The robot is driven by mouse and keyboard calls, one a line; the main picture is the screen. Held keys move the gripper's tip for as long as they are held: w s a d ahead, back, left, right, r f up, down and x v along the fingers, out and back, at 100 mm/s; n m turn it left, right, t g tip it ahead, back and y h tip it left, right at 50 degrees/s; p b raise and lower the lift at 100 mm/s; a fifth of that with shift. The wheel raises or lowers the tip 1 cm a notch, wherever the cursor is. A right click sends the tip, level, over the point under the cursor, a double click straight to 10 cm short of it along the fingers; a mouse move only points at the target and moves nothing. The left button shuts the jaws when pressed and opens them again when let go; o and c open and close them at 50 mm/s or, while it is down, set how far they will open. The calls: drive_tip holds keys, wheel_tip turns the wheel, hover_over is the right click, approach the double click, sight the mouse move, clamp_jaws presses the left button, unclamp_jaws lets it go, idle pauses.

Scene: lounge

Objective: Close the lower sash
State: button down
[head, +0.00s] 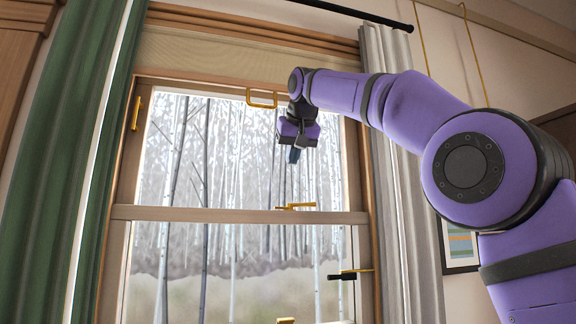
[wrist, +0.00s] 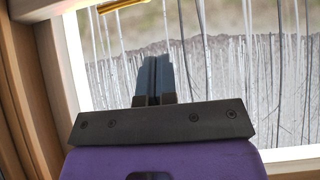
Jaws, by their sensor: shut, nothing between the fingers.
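A wood-framed sash window fills the middle of the head view. A pale cross rail (head: 180,214) divides its upper pane (head: 220,150) from its lower pane (head: 190,290). A brass catch (head: 295,206) sits on that rail, and a brass loop handle (head: 262,97) is at the top rail. My gripper (head: 294,157) is shut and empty, pointing down in front of the upper pane, above the catch and apart from it. In the wrist view its closed fingers (wrist: 154,65) point toward a brass piece (wrist: 122,5) at the top edge. I cannot tell how far the lower sash is open.
A green curtain (head: 60,160) hangs at left and a grey curtain (head: 405,180) at right, behind my arm. A brass fitting (head: 136,113) is on the left jamb. A dark-tipped brass catch (head: 350,273) projects at lower right.

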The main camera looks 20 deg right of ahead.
drive_tip(key=shift+w+f, duration=0.95)
drive_tip(key=shift+f, duration=0.65)
drive_tip(key=shift+w+f, duration=0.9)
drive_tip(key=shift+f, duration=0.75)
drive_tip(key=shift+w+f, duration=0.95)
drive_tip(key=shift+f, duration=0.65)
